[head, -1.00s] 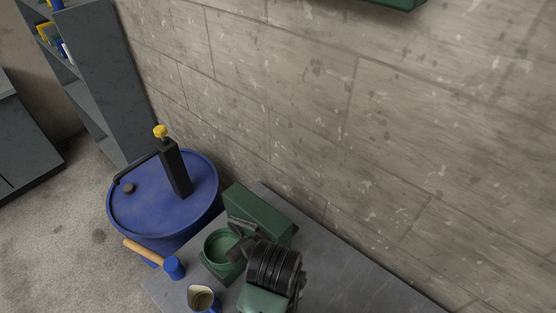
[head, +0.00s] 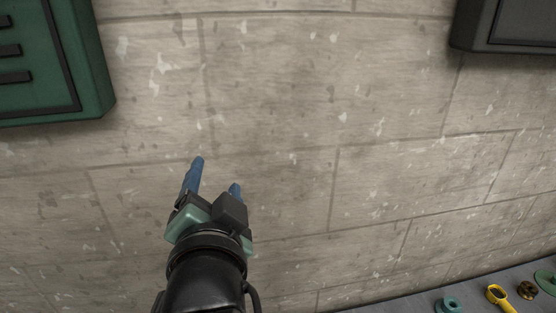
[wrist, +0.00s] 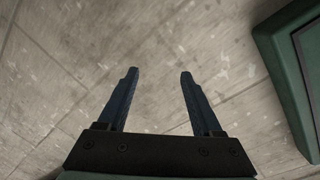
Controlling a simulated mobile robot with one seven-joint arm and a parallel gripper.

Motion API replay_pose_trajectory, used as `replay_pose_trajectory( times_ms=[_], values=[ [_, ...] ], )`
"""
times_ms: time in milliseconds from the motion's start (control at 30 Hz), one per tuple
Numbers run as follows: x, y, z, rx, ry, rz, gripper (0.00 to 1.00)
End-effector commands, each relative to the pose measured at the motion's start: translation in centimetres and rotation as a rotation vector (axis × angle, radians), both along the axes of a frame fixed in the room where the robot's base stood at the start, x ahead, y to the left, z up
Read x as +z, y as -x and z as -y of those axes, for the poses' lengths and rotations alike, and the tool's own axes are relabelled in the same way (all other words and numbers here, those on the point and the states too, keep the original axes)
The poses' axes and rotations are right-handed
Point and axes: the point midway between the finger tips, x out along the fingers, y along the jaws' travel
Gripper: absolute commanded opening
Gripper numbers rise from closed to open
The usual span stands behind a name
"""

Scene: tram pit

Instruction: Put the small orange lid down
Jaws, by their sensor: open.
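No orange lid shows in the head view or the wrist view. My gripper (head: 217,174) is raised in front of the bare block wall, with its two blue fingers pointing up and spread apart. In the wrist view my gripper (wrist: 159,72) is open, and nothing is between the fingers.
A green wall box (head: 50,60) hangs at upper left, a dark grey box (head: 505,25) at upper right. A grey bench top (head: 400,303) at lower right holds a teal ring (head: 449,305), a yellow tool (head: 498,297), a brass part (head: 527,290) and a green disc (head: 547,282).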

Motion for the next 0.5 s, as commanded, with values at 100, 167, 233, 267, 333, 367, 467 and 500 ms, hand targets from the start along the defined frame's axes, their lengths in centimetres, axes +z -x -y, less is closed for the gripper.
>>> replay_pose_trajectory(
  times_ms=[100, 167, 233, 267, 333, 367, 467, 500],
  values=[
    [11.1, 1.7, 3.6, -0.074, 0.227, 0.384, 0.67],
    [15.5, 3.4, 5.2, -0.140, 0.339, 0.543, 0.67],
    [19.7, 5.6, 6.9, -0.227, 0.451, 0.694, 0.67],
    [21.1, 6.6, 7.5, -0.264, 0.491, 0.746, 0.67],
    [23.6, 8.6, 8.7, -0.342, 0.570, 0.841, 0.67],
    [24.4, 9.3, 9.0, -0.369, 0.595, 0.871, 0.67],
    [26.0, 10.7, 9.8, -0.431, 0.651, 0.930, 0.67],
    [26.2, 11.0, 9.9, -0.443, 0.662, 0.941, 0.67]
  ],
)
